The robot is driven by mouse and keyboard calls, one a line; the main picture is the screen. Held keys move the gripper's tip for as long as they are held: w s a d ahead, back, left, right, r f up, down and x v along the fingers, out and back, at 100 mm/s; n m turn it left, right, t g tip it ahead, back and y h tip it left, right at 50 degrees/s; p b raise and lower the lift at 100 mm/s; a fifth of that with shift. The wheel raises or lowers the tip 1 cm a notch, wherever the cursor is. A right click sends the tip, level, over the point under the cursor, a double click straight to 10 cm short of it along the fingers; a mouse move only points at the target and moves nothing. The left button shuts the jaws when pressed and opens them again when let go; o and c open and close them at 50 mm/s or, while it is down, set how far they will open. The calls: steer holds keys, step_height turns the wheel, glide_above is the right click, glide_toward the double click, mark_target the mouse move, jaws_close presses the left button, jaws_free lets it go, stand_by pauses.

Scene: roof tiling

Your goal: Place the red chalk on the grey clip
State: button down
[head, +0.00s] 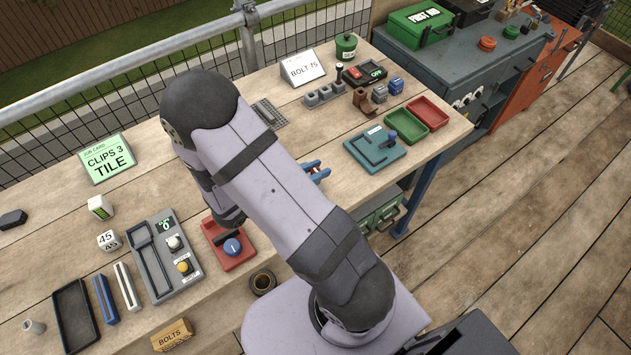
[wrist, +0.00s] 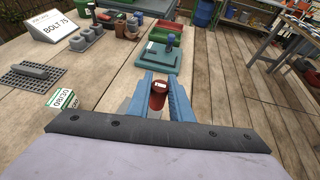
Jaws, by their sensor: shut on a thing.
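My gripper (wrist: 158,98) is shut on the red chalk (wrist: 157,97), a short red cylinder with a pale top, held between its blue fingers in the wrist view. In the head view my gripper (head: 318,170) is partly hidden behind my arm, over the bench near its front edge. A grey bar (wrist: 32,70) lies on a dark grid plate. I cannot tell which grey piece is the clip.
A green tray (head: 362,153) with a blue-knobbed piece lies right of my gripper, with red (head: 428,113) and green (head: 405,124) bins beyond it. A BOLT 75 card (head: 303,68) stands at the back. A CLIPS 3 TILE card (head: 107,158) stands at left.

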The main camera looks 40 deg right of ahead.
steer(key=shift+f+b, duration=1.6)
steer(key=shift+f, duration=0.2)
steer(key=shift+f, duration=0.2)
steer(key=c, duration=1.6)
jaws_free()
steer(key=shift+r, duration=0.15)
